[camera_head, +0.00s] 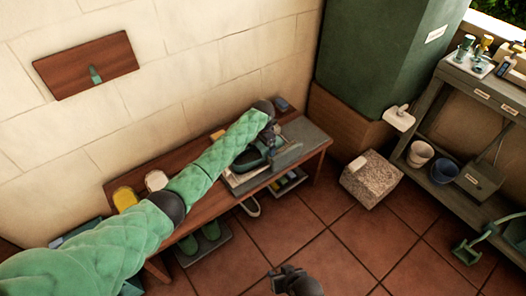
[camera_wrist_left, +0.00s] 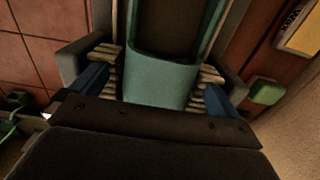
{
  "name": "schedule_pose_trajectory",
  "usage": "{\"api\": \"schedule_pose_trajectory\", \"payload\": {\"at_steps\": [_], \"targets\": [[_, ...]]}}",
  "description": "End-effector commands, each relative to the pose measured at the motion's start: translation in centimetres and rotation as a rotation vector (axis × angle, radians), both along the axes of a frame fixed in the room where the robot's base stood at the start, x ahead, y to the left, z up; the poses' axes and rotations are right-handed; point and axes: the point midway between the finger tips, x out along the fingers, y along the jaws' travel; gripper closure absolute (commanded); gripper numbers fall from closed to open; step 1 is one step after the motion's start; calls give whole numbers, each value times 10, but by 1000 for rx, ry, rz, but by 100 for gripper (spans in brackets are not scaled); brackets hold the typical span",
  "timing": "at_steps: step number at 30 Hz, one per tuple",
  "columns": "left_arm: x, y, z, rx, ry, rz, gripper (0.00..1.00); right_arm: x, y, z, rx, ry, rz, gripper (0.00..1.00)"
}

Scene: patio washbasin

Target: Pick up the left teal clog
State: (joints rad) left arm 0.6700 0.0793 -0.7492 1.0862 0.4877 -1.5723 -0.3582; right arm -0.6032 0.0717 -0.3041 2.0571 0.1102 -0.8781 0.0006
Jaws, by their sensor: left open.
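A teal clog with a dark opening (camera_head: 247,160) sits on a light tray (camera_head: 238,186) on the wooden bench. In the left wrist view, a smooth teal clog end (camera_wrist_left: 162,78) lies between the two fingers of my left gripper (camera_wrist_left: 160,85). The fingers are apart, one on each side; whether they touch it I cannot tell. In the head view my left gripper (camera_head: 270,137) is just above and right of the clog, and my arm covers part of the bench. My right gripper (camera_head: 285,276) is low in the picture, away from the bench, its fingers unclear.
The bench (camera_head: 311,152) runs along the wall. Dark green clogs (camera_head: 211,230) sit on a mat below. A stone block (camera_head: 371,180) and shelf (camera_head: 437,178) are right.

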Motion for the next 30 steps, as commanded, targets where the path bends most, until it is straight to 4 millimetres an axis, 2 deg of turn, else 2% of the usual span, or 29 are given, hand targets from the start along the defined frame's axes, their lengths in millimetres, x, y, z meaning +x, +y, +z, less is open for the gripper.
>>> {"api": "schedule_pose_trajectory", "payload": {"at_steps": [3,10,11,18,25,30], "targets": [[0,0,-12,0,0,1,0,0,0,-1,1,0,1,64],[0,0,-15,0,0,0,0,-1,1,-2,0,2,1,64],[0,0,-15,0,0,0,4,-1,1,-2,0,2,1,64],[0,0,-14,0,0,0,49,-1,1,-2,-1,3,1,64],[0,0,-12,0,-1,0,49,-1,0,-2,0,2,0,64],[1,0,6,-1,-2,-1,49,-1,0,-2,-1,4,0,64]]}}
